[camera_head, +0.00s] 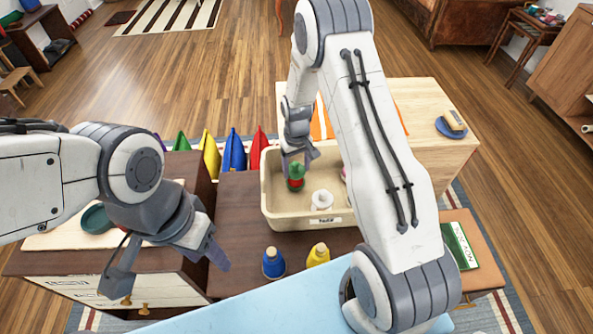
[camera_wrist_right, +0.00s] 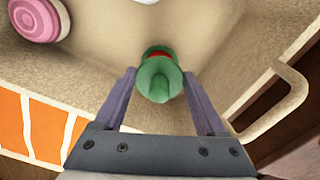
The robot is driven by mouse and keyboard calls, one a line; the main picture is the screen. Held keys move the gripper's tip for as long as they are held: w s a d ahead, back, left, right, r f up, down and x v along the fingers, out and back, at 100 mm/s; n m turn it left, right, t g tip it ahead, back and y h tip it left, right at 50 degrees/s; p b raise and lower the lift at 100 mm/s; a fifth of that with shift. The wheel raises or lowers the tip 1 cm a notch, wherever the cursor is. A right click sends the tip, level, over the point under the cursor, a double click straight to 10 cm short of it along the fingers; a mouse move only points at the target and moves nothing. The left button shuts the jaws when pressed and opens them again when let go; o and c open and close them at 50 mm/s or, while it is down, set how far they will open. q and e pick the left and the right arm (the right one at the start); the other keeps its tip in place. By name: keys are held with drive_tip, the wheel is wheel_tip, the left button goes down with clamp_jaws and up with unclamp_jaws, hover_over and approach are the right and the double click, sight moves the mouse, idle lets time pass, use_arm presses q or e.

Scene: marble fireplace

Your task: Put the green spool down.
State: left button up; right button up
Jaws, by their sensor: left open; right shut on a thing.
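The green spool (camera_head: 296,170) has a red band around its middle. It is inside the cream bin (camera_head: 283,222), near the bin's left side. My right gripper (camera_head: 299,154) reaches down into the bin and is shut on the spool. In the right wrist view the green spool (camera_wrist_right: 159,84) sits between the two fingertips of my right gripper (camera_wrist_right: 160,76). I cannot tell whether the spool touches the bin floor. My left gripper (camera_head: 168,271) is open and empty, over the front left of the dark table.
In the bin are a white piece (camera_head: 322,201) and a pink one (camera_wrist_right: 36,18). A blue bottle-shaped piece (camera_head: 273,263) and a yellow one (camera_head: 318,255) stand before the bin. Several coloured pointed pieces (camera_head: 234,152) line the back left. The bin's handle (camera_wrist_right: 292,96) juts out beside my right gripper.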

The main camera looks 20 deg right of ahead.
drive_tip(key=shift+f, duration=0.7)
drive_tip(key=shift+f, duration=0.15)
drive_tip(key=o, duration=1.5)
